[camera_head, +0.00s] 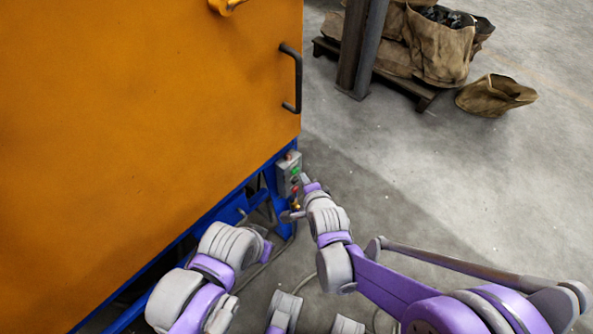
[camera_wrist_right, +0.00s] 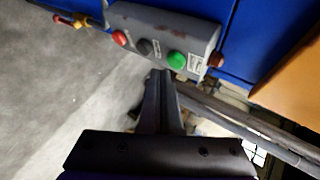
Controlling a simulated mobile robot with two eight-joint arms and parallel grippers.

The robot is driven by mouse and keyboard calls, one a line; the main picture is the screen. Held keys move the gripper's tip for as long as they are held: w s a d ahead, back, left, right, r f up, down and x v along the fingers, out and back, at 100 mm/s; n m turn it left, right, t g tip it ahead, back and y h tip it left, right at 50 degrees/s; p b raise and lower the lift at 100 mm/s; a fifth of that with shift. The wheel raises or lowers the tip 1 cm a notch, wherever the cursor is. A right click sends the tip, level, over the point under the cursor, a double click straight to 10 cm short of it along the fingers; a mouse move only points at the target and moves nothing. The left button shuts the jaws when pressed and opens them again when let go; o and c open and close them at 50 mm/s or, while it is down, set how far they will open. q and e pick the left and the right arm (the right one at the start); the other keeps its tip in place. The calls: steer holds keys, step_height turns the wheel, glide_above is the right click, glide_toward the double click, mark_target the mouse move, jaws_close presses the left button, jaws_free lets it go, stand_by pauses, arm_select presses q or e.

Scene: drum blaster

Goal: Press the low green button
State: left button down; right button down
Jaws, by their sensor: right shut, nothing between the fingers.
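The green button (camera_wrist_right: 176,59) is on a grey control box (camera_wrist_right: 185,27), between a dark button and the box's end. It also shows small in the head view (camera_head: 295,171), on the box (camera_head: 286,180) at the orange cabinet's lower corner. My right gripper (camera_wrist_right: 161,74) is shut and empty. In the wrist view its fingertips appear just below and left of the green button; whether they touch is unclear. In the head view my right gripper (camera_head: 305,179) is beside the box. My left arm (camera_head: 225,245) is at lower left; its finger state is unclear.
The box also has a red button (camera_wrist_right: 121,38), a dark button (camera_wrist_right: 145,47) and a dark red knob (camera_wrist_right: 216,60) at its end. The orange cabinet (camera_head: 140,110) stands on a blue frame (camera_head: 233,207). Sacks (camera_head: 440,50) lie by a post (camera_head: 360,45).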

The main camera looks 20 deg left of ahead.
steer(key=shift+w+a, duration=0.1)
steer(key=shift+a, duration=0.25)
steer(key=shift+w+a+p, duration=0.2)
steer(key=shift+a+p, duration=0.15)
steer(key=shift+a, duration=0.05)
stand_by(0.6)
stand_by(0.3)
steer(key=shift+s+d, duration=0.35)
steer(key=shift+d, duration=0.45)
steer(key=d, duration=0.1)
steer(key=s+d+b, duration=0.1)
steer(key=d, duration=0.1)
steer(key=d+b, duration=0.1)
steer(key=shift+s+d, duration=0.35)
steer(key=shift+d, duration=0.1)
stand_by(0.6)
